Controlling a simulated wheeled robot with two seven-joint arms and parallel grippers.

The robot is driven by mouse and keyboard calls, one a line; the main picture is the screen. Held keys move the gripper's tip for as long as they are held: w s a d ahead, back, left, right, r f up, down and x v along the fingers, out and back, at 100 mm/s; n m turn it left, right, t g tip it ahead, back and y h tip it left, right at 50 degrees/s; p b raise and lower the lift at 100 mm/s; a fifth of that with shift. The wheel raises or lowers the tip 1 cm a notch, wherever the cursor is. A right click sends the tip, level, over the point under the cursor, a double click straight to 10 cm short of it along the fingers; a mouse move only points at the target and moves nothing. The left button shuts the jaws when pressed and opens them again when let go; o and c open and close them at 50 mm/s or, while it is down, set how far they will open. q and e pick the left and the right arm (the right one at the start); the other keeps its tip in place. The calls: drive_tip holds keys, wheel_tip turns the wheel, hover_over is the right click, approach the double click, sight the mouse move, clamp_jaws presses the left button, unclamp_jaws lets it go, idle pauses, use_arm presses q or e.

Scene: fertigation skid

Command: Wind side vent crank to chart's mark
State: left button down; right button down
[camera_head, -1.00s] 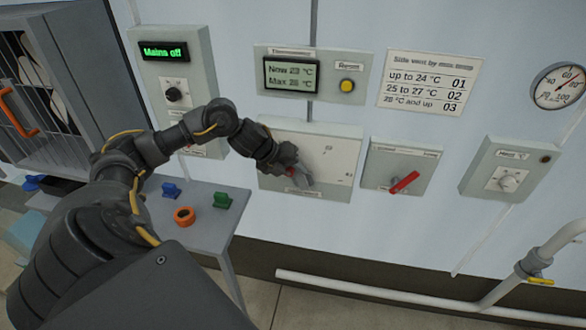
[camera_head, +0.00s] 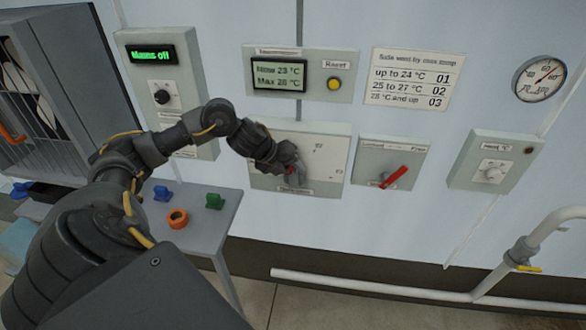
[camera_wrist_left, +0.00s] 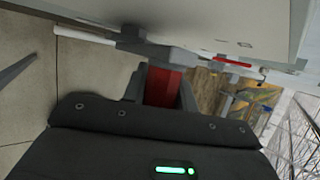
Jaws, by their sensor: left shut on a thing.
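The side vent crank's box (camera_head: 335,160) is a pale panel on the wall. My left gripper (camera_head: 294,176) is at its lower middle, shut on the red crank handle (camera_wrist_left: 163,87), which shows between the fingers in the left wrist view. The gripper hides most of the crank in the head view. The chart (camera_head: 415,79) on the wall reads up to 24 °C 01, 25 to 27 °C 02, 28 °C and up 03. The thermometer display (camera_head: 279,75) reads Now 23 °C, Max 28 °C. The box's small marks are too small to read. My right gripper is not in view.
A box with a red lever (camera_head: 395,177) is just right of the crank box. A "Mains off" panel (camera_head: 185,85) hangs at left. A grey table (camera_head: 225,225) below holds blue, orange and green parts. A white pipe (camera_head: 380,286) runs low along the wall.

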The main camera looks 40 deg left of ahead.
use_arm(q)
drive_tip(key=shift+s+f, duration=0.1)
drive_tip(key=shift+f, duration=0.1)
idle(0.4)
drive_tip(key=c, duration=1.1)
unclamp_jaws()
drive_tip(key=shift+a, duration=0.1)
drive_tip(key=shift+c, duration=0.2)
drive_tip(key=shift+r, duration=0.1)
drive_tip(key=shift+s+r, duration=0.1)
drive_tip(key=shift+r, duration=0.15)
drive_tip(key=b+v, duration=0.2)
drive_tip(key=v, duration=0.8)
drive_tip(key=shift+s+b, duration=0.2)
drive_tip(key=shift+b, duration=0.2)
drive_tip(key=shift+a, duration=0.15)
